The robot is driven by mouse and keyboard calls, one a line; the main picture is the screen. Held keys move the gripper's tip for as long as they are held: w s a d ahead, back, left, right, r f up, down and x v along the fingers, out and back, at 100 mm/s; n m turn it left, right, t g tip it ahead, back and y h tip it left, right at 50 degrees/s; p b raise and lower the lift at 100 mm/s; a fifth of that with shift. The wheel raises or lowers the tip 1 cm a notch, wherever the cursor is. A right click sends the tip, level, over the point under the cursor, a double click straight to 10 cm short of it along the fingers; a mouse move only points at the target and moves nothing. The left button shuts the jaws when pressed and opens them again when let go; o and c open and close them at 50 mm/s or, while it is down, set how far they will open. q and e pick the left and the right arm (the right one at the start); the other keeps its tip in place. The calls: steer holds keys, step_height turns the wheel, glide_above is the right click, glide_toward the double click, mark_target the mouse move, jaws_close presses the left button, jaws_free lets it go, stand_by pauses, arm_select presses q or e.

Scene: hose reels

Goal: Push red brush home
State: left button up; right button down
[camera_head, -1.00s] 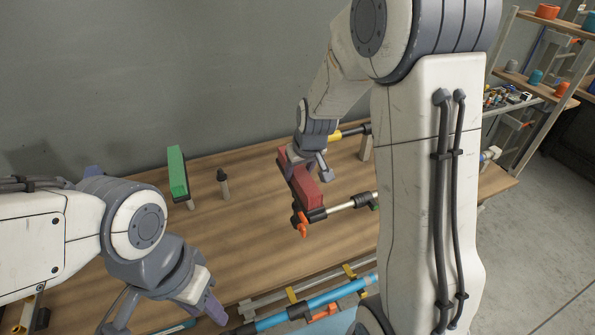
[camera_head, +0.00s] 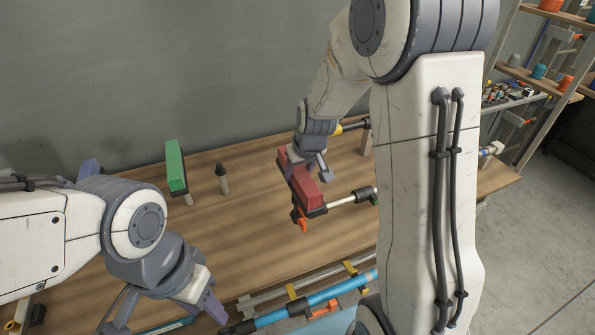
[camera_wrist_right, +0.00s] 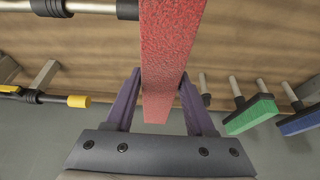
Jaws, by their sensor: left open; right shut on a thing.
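The red brush (camera_head: 304,188) is a long red block on a dark backing, above the wooden table right of its middle. My right gripper (camera_head: 312,164) is shut on it near its far end. In the right wrist view the red brush (camera_wrist_right: 166,60) runs between the two purple fingers of my right gripper (camera_wrist_right: 162,100). An orange clip-like part (camera_head: 300,220) shows at the brush's near end, beside a pale rod with dark collars (camera_head: 345,201). My left gripper (camera_head: 205,308) is open and empty at the table's front left; one finger is mostly hidden.
A green brush (camera_head: 176,166) stands on a post at the table's back left, with a dark-topped peg (camera_head: 222,178) to its right. A blue tube (camera_head: 310,302) lies along the front. A blue brush (camera_wrist_right: 302,120) shows in the right wrist view. Shelves (camera_head: 540,80) stand at right.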

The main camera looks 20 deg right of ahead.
steer(key=shift+f+b, duration=0.65)
steer(key=shift+f, duration=0.15)
steer(key=shift+c, duration=0.8)
jaws_free()
steer(key=b+v, duration=0.1)
steer(key=v, duration=0.9)
steer(key=shift+r, duration=0.25)
steer(key=s+a+f+n+g+y+b, duration=0.1)
steer(key=s+a+f+n+g, duration=0.15)
steer(key=s+a, duration=0.75)
steer(key=s+a+f+n+g, duration=0.1)
steer(key=s+a+n, duration=0.1)
steer(key=s, duration=0.5)
steer(key=s+a+f+n+g, duration=0.1)
steer(key=s+a, duration=0.3)
steer(key=s, duration=0.4)
steer(key=shift+f+n+b, duration=0.3)
steer(key=shift+f+n, duration=0.35)
